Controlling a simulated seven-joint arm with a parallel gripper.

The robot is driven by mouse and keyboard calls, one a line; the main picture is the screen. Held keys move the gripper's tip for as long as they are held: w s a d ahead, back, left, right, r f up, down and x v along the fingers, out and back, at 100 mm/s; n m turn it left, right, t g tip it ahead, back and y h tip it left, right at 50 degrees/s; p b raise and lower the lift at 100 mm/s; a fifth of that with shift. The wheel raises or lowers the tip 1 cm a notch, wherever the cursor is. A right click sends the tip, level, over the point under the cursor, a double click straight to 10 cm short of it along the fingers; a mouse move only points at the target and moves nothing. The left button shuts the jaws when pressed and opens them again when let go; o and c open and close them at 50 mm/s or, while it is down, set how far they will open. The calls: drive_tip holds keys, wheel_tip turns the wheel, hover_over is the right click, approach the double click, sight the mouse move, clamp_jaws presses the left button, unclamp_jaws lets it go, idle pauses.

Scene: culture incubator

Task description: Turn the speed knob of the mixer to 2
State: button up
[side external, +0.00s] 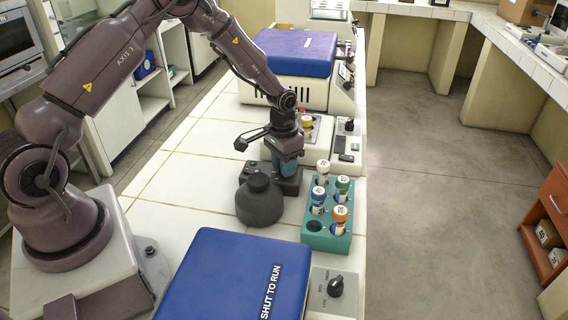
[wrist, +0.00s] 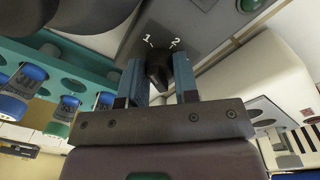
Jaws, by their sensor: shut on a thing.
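The mixer's black speed knob (wrist: 157,70) sits on a dark grey panel (wrist: 190,30) with the white marks 1 and 2 beside it in the wrist view. My gripper (wrist: 160,82) has its two blue fingers closed on either side of the knob. I cannot tell which mark the knob points to. In the side external view my gripper (side external: 287,166) points down over the dark mixer base (side external: 290,187). The knob is hidden there behind the fingers.
A dark grey rounded vessel (side external: 259,203) stands close in front of my gripper. A teal rack (side external: 326,241) with several capped tubes is at its right front. A white instrument (side external: 322,150) stands just behind. A blue-lidded device (side external: 235,275) is nearer the camera. Bare tile lies to the left.

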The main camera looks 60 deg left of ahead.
drive_tip(key=m, duration=0.6)
drive_tip(key=shift+m+g, duration=0.3)
drive_tip(key=shift+m, duration=2.4)
drive_tip(key=shift+s, duration=0.1)
drive_tip(key=o, duration=0.9)
drive_tip(key=r, duration=1.3)
drive_tip(key=shift+w+a, duration=0.1)
drive_tip(key=shift+w, duration=0.25)
